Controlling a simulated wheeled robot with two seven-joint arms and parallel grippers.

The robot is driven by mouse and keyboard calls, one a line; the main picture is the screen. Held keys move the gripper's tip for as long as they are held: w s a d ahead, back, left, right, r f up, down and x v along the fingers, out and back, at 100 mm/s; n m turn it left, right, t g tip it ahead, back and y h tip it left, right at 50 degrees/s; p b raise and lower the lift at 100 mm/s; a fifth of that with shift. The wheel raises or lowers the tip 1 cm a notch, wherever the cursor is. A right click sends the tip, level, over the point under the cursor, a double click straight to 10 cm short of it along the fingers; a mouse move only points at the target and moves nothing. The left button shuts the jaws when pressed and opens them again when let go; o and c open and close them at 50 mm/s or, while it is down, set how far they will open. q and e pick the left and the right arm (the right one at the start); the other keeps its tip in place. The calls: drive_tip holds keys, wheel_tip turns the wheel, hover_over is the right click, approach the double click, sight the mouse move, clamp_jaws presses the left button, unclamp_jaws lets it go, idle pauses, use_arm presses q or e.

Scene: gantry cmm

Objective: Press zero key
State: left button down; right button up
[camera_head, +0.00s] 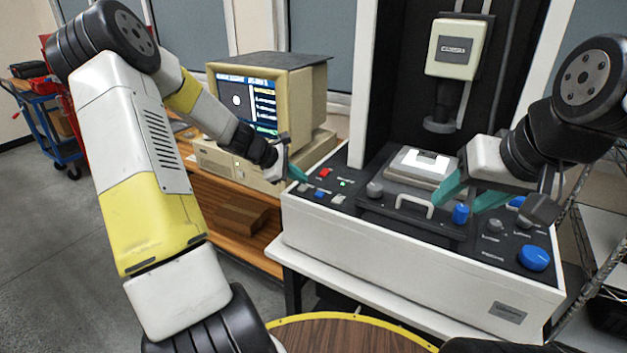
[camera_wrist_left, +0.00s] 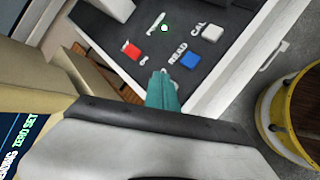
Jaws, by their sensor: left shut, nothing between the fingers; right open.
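The control panel (camera_head: 312,207) lies on the left front of the machine. It carries a red key (camera_head: 325,172), a blue key (camera_head: 320,195) and a white key (camera_head: 338,199). In the left wrist view, the blue key (camera_wrist_left: 190,61) is labelled READ and the white key (camera_wrist_left: 212,33) CAL. The short mark beside the red key (camera_wrist_left: 131,49) is too small to read surely; no key is clearly labelled zero. My left gripper (camera_head: 302,176) is shut and empty, its teal tips (camera_wrist_left: 160,76) near the red and blue keys; contact cannot be told. My right gripper (camera_head: 462,194) is open over the machine's right side.
A green light (camera_wrist_left: 164,28) glows on the panel. A grey fixture with a handle (camera_head: 414,202) sits mid-machine, under the white probe head (camera_head: 455,48). A computer monitor (camera_head: 292,95) stands left.

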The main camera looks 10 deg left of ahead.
sight(300, 189)
use_arm(q)
drive_tip(key=shift+r, duration=2.5)
drive_tip(key=s+d+r+m+g+y, duration=0.1)
drive_tip(key=s+d+r+m, duration=0.4)
drive_tip(key=s, duration=0.3)
drive_tip(key=s+d+r+m+y, duration=0.1)
drive_tip(key=s+d+r+m, duration=0.1)
drive_tip(key=s+r+m, duration=0.4)
drive_tip(key=s+r+m+y, duration=0.1)
drive_tip(key=s+m, duration=0.3)
drive_tip(key=s, duration=0.5)
drive_tip(key=s+a+r+m+y, duration=0.1)
drive_tip(key=s+r+m, duration=0.1)
drive_tip(key=s, duration=0.7)
drive_tip(key=shift+s+a+r+m+t, duration=0.2)
drive_tip(key=shift+a+r+m+t, duration=0.15)
drive_tip(key=shift+m, duration=0.55)
